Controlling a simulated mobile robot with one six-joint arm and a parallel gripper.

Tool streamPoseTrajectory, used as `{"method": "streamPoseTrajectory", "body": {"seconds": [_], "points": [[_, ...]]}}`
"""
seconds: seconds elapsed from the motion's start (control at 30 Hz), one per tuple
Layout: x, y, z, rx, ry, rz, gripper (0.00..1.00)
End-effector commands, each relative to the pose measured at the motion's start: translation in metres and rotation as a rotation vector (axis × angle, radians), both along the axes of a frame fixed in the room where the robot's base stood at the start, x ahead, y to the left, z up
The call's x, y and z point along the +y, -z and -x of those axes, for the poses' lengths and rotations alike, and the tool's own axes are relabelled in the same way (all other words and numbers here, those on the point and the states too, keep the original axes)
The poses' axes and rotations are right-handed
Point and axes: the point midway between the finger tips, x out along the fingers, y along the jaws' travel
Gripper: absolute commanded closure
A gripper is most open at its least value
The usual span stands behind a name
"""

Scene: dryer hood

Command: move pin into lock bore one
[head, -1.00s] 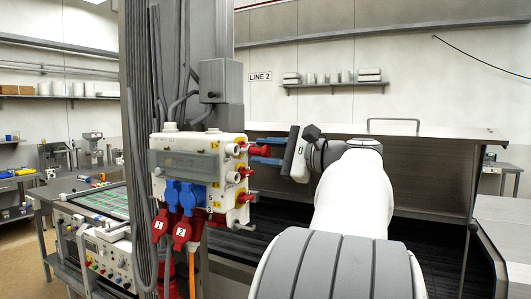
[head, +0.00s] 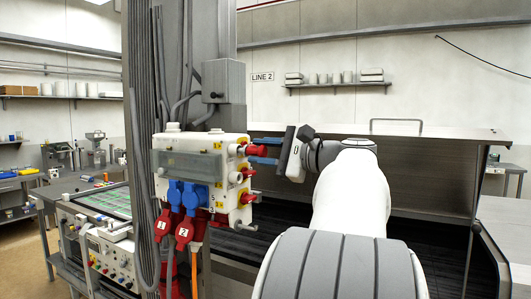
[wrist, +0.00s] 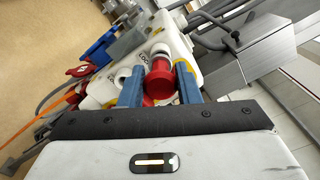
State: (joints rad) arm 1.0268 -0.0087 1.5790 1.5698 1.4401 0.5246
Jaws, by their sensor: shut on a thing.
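My gripper (head: 254,150) has two blue fingers shut on a red pin (head: 257,150) at the upper right side of the white lock box (head: 201,142). In the wrist view the red pin (wrist: 159,83) sits between the fingers (wrist: 160,72), its round head towards me. A white collar (wrist: 161,49) is just beyond it, and the pin's tip is hidden. The pin lies roughly level, in line with the top bore (head: 232,149); I cannot tell how deep it is in. A white open-ended collar (wrist: 130,72) is beside it.
Blue plugs (head: 185,194) and red tags numbered 1 (head: 163,223) and 2 (head: 184,234) hang at the box front. A grey column (head: 221,60) with cables stands behind the box. A dark hood bench (head: 430,170) lies to the right, and a work table (head: 95,205) to the left.

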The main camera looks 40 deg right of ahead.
Motion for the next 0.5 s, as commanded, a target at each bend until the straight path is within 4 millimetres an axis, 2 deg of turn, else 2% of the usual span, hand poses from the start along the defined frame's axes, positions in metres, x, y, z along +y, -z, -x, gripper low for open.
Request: {"method": "streamPoseTrajectory", "body": {"seconds": [0.5], "points": [[0.005,0.0,-0.012,0.0,-0.001,0.0,1.0]]}}
